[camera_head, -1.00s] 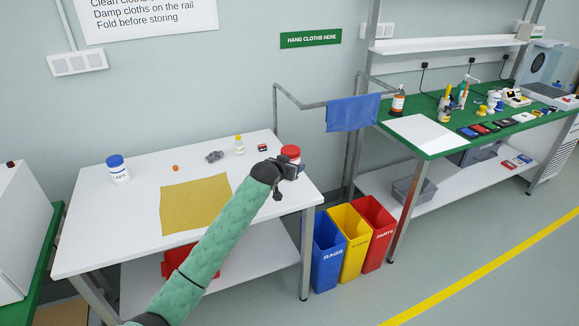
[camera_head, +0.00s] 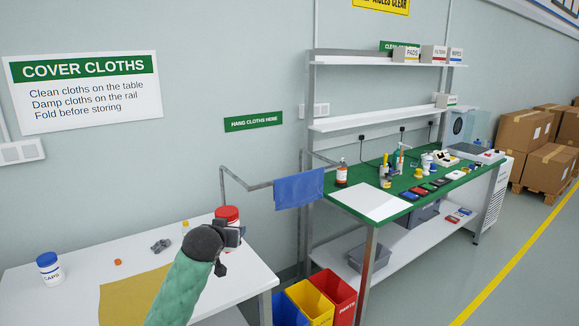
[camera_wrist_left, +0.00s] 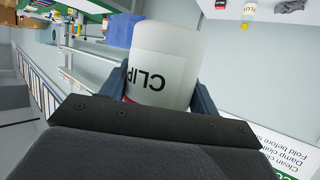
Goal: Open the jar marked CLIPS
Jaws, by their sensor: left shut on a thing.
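The jar marked CLIPS is a white jar whose lettering shows upside down in the left wrist view (camera_wrist_left: 165,65). In the head view its red lid (camera_head: 227,213) shows above my left gripper (camera_head: 232,236), near the right end of the white table (camera_head: 225,285). My left gripper's two fingers (camera_wrist_left: 163,92) are on either side of the jar's body and shut on it. Most of the jar is hidden behind the gripper in the head view. I cannot tell whether its base touches the table. My right gripper is out of view.
A blue-lidded jar marked CAPS (camera_head: 49,270), a yellow cloth (camera_head: 125,298), an orange piece (camera_head: 118,262), a grey lump (camera_head: 160,245) and a small yellow-capped bottle (camera_head: 186,227) are on the table. A rail with a blue cloth (camera_head: 299,190) and a crowded green bench (camera_head: 400,203) stand to the right.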

